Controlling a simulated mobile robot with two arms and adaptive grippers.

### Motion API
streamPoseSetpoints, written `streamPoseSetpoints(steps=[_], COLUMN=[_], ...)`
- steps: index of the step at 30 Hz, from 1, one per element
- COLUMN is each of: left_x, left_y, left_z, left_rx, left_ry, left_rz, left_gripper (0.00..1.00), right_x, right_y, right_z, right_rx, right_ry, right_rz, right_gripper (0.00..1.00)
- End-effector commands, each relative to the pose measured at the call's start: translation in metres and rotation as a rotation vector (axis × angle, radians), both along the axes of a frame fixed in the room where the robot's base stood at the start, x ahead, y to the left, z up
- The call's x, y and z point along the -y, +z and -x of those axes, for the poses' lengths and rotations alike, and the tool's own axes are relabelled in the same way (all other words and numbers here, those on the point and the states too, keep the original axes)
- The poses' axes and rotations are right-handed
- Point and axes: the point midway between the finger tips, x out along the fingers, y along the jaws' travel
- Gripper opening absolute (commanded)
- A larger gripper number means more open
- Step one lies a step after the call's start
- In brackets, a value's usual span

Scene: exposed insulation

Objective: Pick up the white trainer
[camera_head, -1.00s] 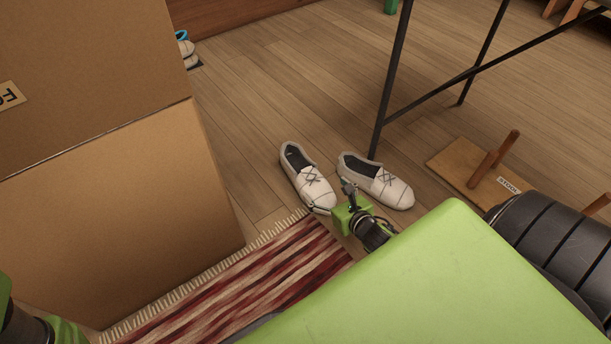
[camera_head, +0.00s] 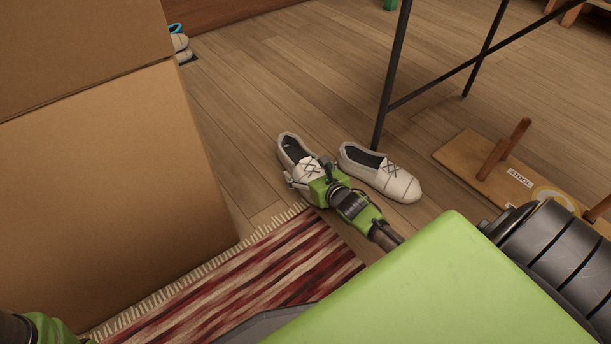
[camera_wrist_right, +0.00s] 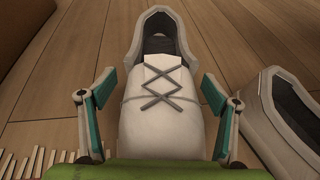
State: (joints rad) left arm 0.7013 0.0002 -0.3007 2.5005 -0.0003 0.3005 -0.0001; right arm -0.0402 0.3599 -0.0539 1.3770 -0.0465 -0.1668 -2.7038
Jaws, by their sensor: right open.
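Two white trainers with dark insides and grey crossed laces stand side by side on the wooden floor. The left white trainer (camera_head: 289,148) is partly covered by my right gripper (camera_head: 309,178) in the head view. In the right wrist view this trainer (camera_wrist_right: 159,80) points its toe at me, between the two fingers of my open right gripper (camera_wrist_right: 158,92). The fingers are on either side of it, with no clear grip on it. The right white trainer (camera_head: 387,177) lies just beside, and it also shows at the right edge of the wrist view (camera_wrist_right: 283,125).
A large cardboard box (camera_head: 110,170) stands at the left. A red striped rug (camera_head: 250,275) with fringe lies in front of the trainers. A black metal frame leg (camera_head: 391,85) rises behind the right trainer. A wooden stool part (camera_head: 470,160) lies at right.

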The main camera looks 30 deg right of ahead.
Motion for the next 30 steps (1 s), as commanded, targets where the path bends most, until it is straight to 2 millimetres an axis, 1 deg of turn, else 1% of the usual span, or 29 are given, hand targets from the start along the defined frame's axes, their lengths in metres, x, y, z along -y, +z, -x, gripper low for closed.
streamPoseSetpoints(steps=[1, 9, 10, 11, 12, 14, 15, 16, 25, 30], left_x=[0.000, 0.000, 0.000, 0.000, 0.000, 0.000, 0.000, 0.000, 0.000, 0.000], left_y=[-0.004, -0.003, -0.003, -0.003, -0.003, -0.003, -0.003, -0.003, -0.002, 0.006], left_z=[0.000, 0.000, 0.000, 0.000, 0.000, 0.000, 0.000, 0.000, 0.000, -0.001], left_rx=[0.000, 0.000, 0.000, 0.000, 0.000, -0.001, -0.001, -0.001, -0.001, -0.002], left_ry=[0.000, 0.000, 0.000, 0.000, 0.000, 0.000, 0.000, 0.000, 0.000, 0.000], left_rz=[0.000, 0.000, 0.000, 0.000, 0.000, 0.000, 0.000, 0.000, 0.000, 0.000], left_gripper=[0.40, 0.40, 0.40, 0.40, 0.40, 0.40, 0.40, 0.40, 0.40, 0.40], right_x=[0.000, 0.001, 0.001, 0.001, 0.001, 0.001, 0.001, 0.001, 0.000, 0.001], right_y=[-0.002, -0.001, -0.001, -0.001, -0.001, -0.001, -0.001, -0.001, 0.001, 0.008], right_z=[-0.003, -0.004, -0.004, -0.004, -0.004, -0.004, -0.004, -0.004, -0.004, -0.004], right_rx=[0.001, 0.000, 0.000, 0.000, 0.000, 0.000, -0.001, -0.001, 0.002, 0.001], right_ry=[0.000, 0.000, 0.000, 0.000, 0.000, 0.000, 0.000, 0.000, 0.000, 0.000], right_rz=[0.001, 0.001, 0.001, 0.001, 0.001, 0.001, 0.001, 0.001, 0.000, -0.001], right_gripper=[0.81, 0.81, 0.76, 0.68, 0.58, 0.42, 0.32, 0.30, 0.30, 0.30])
